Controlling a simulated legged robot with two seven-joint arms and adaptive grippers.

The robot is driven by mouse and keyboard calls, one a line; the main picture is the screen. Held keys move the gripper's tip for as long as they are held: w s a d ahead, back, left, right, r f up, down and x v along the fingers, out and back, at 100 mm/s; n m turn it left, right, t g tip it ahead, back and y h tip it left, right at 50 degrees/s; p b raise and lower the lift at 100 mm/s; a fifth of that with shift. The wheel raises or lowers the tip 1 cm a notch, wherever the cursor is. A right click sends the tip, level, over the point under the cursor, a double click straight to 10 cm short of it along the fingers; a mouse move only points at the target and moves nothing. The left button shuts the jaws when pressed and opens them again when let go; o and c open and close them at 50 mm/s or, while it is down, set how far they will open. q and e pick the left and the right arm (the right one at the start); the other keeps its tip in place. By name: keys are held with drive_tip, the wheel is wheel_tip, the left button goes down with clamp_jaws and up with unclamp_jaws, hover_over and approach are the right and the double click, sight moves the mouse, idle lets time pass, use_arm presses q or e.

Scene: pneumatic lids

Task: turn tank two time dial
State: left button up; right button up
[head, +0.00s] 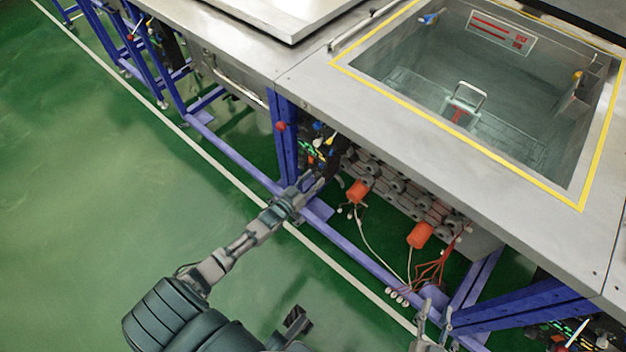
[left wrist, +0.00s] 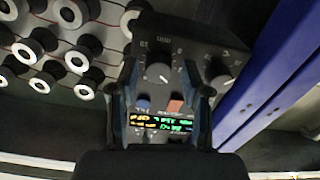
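A black control box (left wrist: 185,50) fills the middle of the left wrist view. My right gripper (head: 435,312) is open and empty at the bottom.
An open steel tank (head: 520,110) with a yellow border is set in the table; a flat lid (head: 270,12) lies left of it. Blue frame legs (head: 286,135), orange parts (head: 420,235) and wires are below. The green floor (head: 90,200) is clear on the left.

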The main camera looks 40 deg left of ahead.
use_arm(q)
drive_tip(key=s+a, duration=0.1)
drive_tip(key=s, duration=1.1)
drive_tip(key=shift+f, duration=0.1)
